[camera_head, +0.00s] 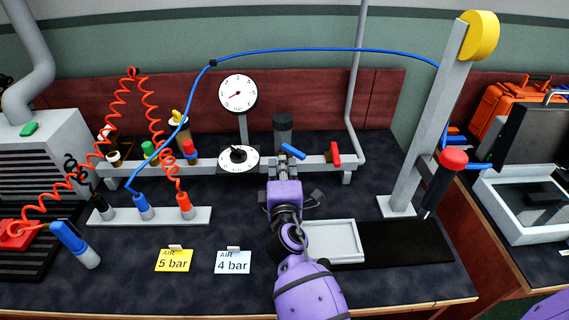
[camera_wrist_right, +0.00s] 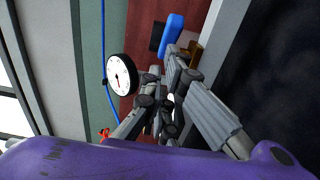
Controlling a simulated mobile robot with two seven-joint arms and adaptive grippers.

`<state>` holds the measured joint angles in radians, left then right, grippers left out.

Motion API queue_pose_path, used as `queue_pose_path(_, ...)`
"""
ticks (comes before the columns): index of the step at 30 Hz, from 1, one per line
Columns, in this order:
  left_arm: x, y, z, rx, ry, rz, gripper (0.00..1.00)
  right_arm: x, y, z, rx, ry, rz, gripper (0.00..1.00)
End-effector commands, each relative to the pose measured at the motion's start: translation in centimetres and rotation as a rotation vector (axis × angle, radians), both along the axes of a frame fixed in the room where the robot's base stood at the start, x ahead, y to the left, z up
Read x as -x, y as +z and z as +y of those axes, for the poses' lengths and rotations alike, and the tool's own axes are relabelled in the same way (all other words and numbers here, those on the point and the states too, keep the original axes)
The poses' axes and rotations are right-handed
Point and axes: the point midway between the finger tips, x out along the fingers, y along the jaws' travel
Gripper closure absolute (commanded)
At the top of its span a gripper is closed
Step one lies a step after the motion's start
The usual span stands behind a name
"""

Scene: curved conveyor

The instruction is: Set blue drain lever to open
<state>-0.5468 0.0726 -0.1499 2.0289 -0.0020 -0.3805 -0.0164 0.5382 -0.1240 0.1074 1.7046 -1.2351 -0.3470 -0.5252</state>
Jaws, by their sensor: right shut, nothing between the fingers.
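The blue lever (camera_head: 292,151) sits on the grey pipe rail (camera_head: 312,163) at the back of the bench, slanting down to the right. It shows as a blue bar in the right wrist view (camera_wrist_right: 172,30), just past the fingertips. My right gripper (camera_head: 281,166) is shut and empty, right in front of the blue lever and slightly below it. I cannot tell whether the fingers touch it. They also show in the right wrist view (camera_wrist_right: 173,62). The gripper hides the rail and fitting below the lever. My left gripper is not in view.
A red lever (camera_head: 335,153) stands close to the right of the blue one. A round dial gauge (camera_head: 238,93) and a dark cylinder (camera_head: 283,133) stand behind. A white tray (camera_head: 336,241) lies right of my arm. A grey post (camera_head: 428,130) rises at right.

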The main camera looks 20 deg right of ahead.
Motion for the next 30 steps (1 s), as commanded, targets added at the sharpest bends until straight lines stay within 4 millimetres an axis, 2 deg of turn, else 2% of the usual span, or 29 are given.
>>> queue_pose_path(18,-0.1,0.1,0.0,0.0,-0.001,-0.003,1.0,0.1,0.0,0.2,0.0,0.001,0.0,1.0)
queue_pose_path(25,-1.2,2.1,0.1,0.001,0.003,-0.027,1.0,-0.2,0.6,-1.1,0.005,0.078,-0.004,1.0)
queue_pose_path(30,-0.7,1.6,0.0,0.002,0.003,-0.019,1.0,0.0,0.0,-1.6,0.001,0.087,0.0,1.0)
